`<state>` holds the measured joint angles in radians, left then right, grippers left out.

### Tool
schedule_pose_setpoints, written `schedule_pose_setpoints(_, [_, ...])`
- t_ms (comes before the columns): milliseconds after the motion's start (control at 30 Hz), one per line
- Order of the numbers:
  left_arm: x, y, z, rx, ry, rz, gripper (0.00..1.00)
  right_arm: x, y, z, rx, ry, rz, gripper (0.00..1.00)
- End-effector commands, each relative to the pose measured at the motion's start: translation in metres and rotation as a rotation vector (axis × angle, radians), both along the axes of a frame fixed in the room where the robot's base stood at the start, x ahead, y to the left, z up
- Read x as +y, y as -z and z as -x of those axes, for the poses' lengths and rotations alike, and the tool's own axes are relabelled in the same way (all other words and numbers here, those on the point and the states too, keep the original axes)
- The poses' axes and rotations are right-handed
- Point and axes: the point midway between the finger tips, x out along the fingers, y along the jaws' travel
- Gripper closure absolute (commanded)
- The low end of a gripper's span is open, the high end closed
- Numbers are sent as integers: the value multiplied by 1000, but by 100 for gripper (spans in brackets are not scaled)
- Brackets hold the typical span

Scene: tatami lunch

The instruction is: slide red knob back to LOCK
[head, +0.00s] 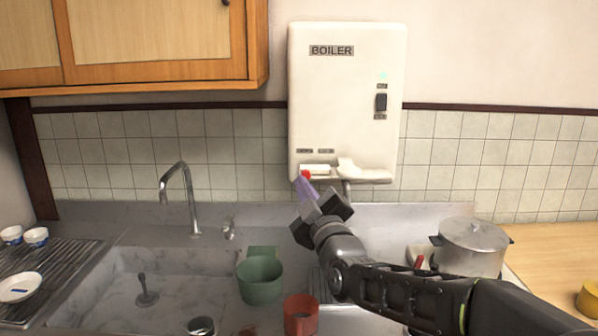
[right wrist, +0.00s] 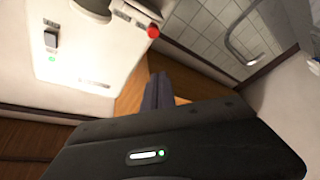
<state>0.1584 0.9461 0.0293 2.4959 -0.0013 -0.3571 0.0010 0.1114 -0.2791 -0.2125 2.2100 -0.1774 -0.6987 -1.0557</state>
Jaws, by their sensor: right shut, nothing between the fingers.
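The red knob (head: 306,175) is at the left end of a white slot at the bottom of the white boiler (head: 345,100). It also shows in the right wrist view (right wrist: 153,31), at the edge of the boiler. Two small labels sit above the slot, too small to read. My right gripper (head: 307,188) is shut and empty, its purple-grey fingers just below the knob in the head view. In the right wrist view the fingers (right wrist: 157,92) are together, with the knob apart beyond their tips. My left gripper is not in view.
A dark switch (head: 381,103) is on the boiler's right side. The tap (head: 180,190) rises from the sink at left. A green container (head: 261,281), a red cup (head: 300,315) and a pot (head: 470,247) stand below and to the right.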

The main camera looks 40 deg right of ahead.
Motion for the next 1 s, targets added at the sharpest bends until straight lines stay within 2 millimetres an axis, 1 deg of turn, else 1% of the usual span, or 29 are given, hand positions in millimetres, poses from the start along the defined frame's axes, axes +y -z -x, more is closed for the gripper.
schedule_pose_setpoints(233, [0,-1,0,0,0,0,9,-1,-1,-2,0,-1,-1,100])
schedule_pose_setpoints(367, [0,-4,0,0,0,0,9,-3,-3,-10,3,-1,-1,100])
schedule_pose_setpoints(567, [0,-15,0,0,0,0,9,-11,-11,-37,4,-1,-1,100])
schedule_pose_setpoints(867, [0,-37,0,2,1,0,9,-29,-25,-94,4,-1,0,100])
schedule_pose_setpoints(933, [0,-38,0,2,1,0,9,-39,-16,-89,5,4,0,100])
schedule_pose_setpoints(1000, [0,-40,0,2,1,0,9,-44,-9,-85,4,2,-2,100])
